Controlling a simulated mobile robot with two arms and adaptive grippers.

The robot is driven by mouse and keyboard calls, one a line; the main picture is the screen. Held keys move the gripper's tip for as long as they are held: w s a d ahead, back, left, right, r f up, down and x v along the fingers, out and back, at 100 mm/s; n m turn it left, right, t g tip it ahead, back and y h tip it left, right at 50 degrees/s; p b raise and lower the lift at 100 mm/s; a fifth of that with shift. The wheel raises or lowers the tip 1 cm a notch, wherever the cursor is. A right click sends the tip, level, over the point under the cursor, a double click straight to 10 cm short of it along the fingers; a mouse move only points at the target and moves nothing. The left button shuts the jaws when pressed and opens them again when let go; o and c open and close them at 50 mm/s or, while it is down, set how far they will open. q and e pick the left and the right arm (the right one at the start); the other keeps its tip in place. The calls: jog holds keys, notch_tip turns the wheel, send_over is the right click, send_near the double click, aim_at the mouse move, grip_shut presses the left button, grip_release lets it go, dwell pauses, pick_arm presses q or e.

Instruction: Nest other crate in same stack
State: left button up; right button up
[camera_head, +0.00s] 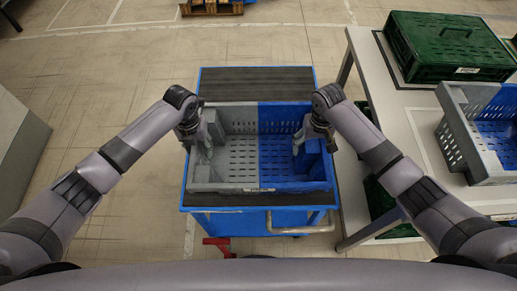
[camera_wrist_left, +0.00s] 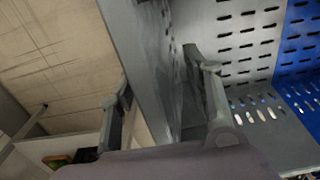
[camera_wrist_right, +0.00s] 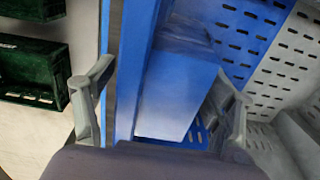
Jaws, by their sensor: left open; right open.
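A grey-and-blue crate (camera_head: 260,187) sits on the blue cart in the middle of the head view, grey on the left half and blue on the right. My left gripper (camera_head: 201,143) is open at its left wall; in the left wrist view the fingers stand on both sides of the grey wall (camera_wrist_left: 150,75). My right gripper (camera_head: 312,140) is open at its right wall; in the right wrist view the fingers stand on both sides of the blue wall (camera_wrist_right: 143,60). Another grey-and-blue crate (camera_head: 462,135) sits on the table at the right, partly cut off by the picture edge.
The cart (camera_head: 258,83) has a dark top strip behind the crate and a rail at its front. A white table (camera_head: 408,108) stands close on the right, with a closed green crate (camera_head: 450,47) at its back. Green crates (camera_head: 385,205) are below the table. The floor left of the cart is clear.

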pick_arm(q)
jog(key=shift+c, duration=0.4)
pick_arm(e)
jog(key=shift+c, duration=0.3)
pick_arm(q)
jog(key=c, duration=0.9)
pick_arm(e)
jog(key=shift+d, duration=0.1)
jog(key=c, duration=0.9)
pick_arm(q)
jog(key=shift+a, duration=0.2)
grip_shut()
pick_arm(e)
jog(key=shift+d, duration=0.15)
jog(key=c, duration=0.8)
